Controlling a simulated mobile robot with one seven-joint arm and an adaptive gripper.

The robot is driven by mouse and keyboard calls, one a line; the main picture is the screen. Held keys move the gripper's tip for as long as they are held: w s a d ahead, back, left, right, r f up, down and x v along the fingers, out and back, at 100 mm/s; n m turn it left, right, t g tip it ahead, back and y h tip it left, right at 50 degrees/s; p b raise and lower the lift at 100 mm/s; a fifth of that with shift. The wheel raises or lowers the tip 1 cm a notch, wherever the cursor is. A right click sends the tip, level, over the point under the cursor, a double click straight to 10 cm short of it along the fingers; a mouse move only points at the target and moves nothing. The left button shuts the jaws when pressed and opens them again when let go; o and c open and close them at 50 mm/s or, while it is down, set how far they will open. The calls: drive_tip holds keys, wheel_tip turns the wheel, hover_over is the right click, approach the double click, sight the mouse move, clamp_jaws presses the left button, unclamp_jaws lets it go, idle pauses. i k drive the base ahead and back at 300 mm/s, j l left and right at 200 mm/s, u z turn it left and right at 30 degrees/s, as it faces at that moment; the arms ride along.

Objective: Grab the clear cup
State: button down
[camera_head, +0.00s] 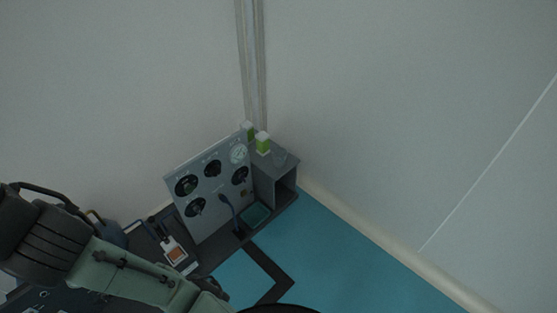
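A small, faint, see-through object that looks like the clear cup (280,157) stands on top of the dark grey open-fronted box at the right end of the bench. It is small and hard to make out. Green-and-white containers (263,143) stand just left of it. My arm enters at the lower left and runs toward the bottom edge, well apart from the cup. My gripper does not show in this view.
A grey panel with dials and black knobs (212,169) stands left of the grey box (264,180). A thin dark stalked item (228,206) rises before it. An orange-and-white item (175,252) lies at left. Blue floor (330,262) is open at right, bounded by walls.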

sight(280, 154)
drive_tip(key=i+j+z, duration=0.2)
drive_tip(key=i+z, duration=0.15)
drive_tip(key=i, duration=0.15)
drive_tip(key=i+j+z, duration=0.35)
drive_tip(key=i, duration=0.15)
drive_tip(key=i+j, duration=0.15)
drive_tip(key=j, duration=0.15)
drive_tip(key=i+j, duration=0.1)
drive_tip(key=j, duration=0.2)
